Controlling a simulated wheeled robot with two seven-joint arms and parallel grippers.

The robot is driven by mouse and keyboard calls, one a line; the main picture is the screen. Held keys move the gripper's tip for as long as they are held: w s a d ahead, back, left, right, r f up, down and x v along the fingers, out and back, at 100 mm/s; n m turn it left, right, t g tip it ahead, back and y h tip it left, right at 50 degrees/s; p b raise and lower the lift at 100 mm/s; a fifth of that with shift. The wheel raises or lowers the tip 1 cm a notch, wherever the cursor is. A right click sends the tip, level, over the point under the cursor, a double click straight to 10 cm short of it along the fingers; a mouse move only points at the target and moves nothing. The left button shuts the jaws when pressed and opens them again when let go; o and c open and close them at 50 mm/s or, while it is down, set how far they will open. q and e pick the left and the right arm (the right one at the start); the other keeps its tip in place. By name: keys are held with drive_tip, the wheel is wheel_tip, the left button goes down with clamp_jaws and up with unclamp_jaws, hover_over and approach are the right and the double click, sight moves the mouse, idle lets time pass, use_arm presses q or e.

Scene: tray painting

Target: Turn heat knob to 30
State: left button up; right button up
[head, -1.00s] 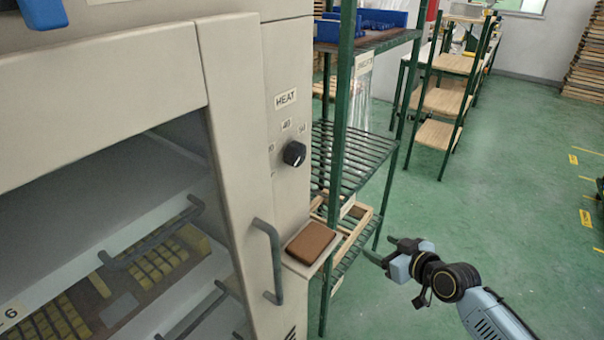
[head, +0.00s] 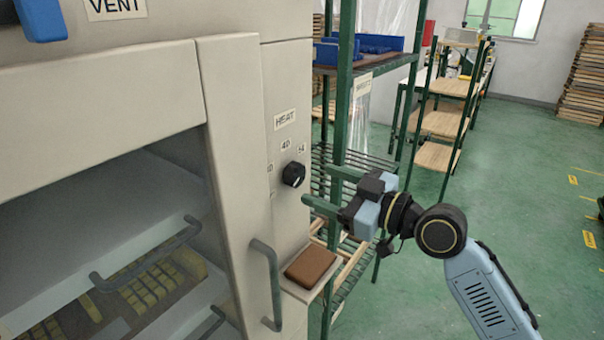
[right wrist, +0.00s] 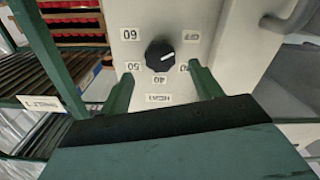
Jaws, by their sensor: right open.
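The black round heat knob (head: 293,174) sits on the beige cabinet front (head: 287,220) under the HEAT label (head: 285,118). In the right wrist view the knob (right wrist: 160,55) appears upside down, ringed by number labels such as 60, 50 and 40. Its white mark points right there, between a partly hidden label and the upper right label (right wrist: 194,37). My right gripper (head: 322,187) is open, to the right of the knob in the head view. In the right wrist view its fingers (right wrist: 163,88) stand apart below the knob, not closed on it. My left gripper is out of view.
A cabinet door handle (head: 268,285) and a small ledge with a brown pad (head: 311,265) lie below the knob. A green-framed rack (head: 343,100) stands close on the right. The green floor (head: 545,230) beyond is open.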

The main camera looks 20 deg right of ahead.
sight(300, 177)
drive_tip(key=x, duration=0.4)
drive_tip(key=shift+w+a, duration=0.6)
drive_tip(key=shift+w, duration=0.1)
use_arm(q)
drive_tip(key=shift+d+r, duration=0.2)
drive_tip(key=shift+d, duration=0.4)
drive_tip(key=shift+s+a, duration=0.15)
use_arm(e)
drive_tip(key=shift+c, duration=0.4)
drive_tip(key=c, duration=0.9)
use_arm(q)
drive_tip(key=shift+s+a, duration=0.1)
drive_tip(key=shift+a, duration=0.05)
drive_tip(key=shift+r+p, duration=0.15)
drive_tip(key=shift+p, duration=0.15)
